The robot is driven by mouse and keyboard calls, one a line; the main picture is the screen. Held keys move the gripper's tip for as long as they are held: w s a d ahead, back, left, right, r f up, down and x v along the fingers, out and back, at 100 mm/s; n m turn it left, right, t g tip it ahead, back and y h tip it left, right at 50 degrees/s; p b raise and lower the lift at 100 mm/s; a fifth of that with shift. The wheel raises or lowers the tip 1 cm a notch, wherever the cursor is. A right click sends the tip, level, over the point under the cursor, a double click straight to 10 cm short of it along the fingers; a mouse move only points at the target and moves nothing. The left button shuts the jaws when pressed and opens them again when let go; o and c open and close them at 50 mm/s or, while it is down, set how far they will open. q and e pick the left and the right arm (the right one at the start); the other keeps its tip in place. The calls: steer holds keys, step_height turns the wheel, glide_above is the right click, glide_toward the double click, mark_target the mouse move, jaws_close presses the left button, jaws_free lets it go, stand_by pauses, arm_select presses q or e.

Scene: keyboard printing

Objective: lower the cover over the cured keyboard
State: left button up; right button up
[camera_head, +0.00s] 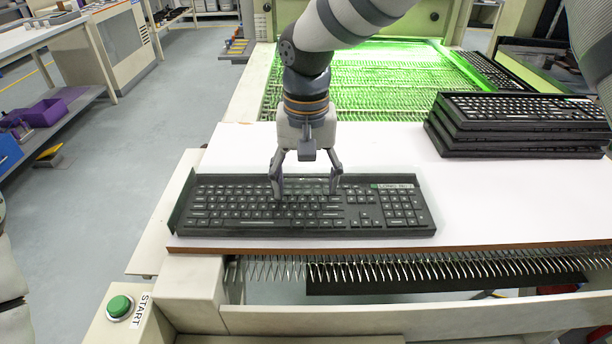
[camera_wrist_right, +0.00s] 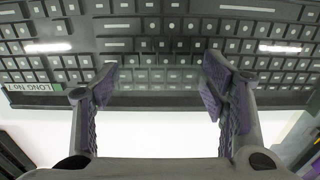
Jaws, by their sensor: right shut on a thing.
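A black keyboard (camera_head: 250,205) with pale key markings lies near the front edge of the white board. A thin black cover with a green "LONG No.7" label (camera_head: 393,186) is over it; it also shows in the wrist view (camera_wrist_right: 30,87). The cover and keyboard are hard to tell apart, and I cannot tell if a gap is left between them. My right gripper (camera_head: 306,190) points down at the middle of the far side, fingers apart, shut on the cover; the exact contact is not clear. Its purple-padded fingers (camera_wrist_right: 165,85) show in the wrist view. My left gripper is out of view.
A stack of several black keyboards in trays (camera_head: 520,140) stands at the right. Behind is a green-lit conveyor mesh (camera_head: 375,85). A green START button (camera_head: 119,306) is at front left. A dark upright wall (camera_head: 181,203) borders the keyboard's left end. The white board (camera_head: 500,200) is clear to the right.

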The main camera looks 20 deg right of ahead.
steer(key=shift+f, duration=0.3)
stand_by(0.5)
steer(key=o, duration=1.4)
steer(key=shift+c, duration=0.2)
steer(key=shift+r, duration=3.5)
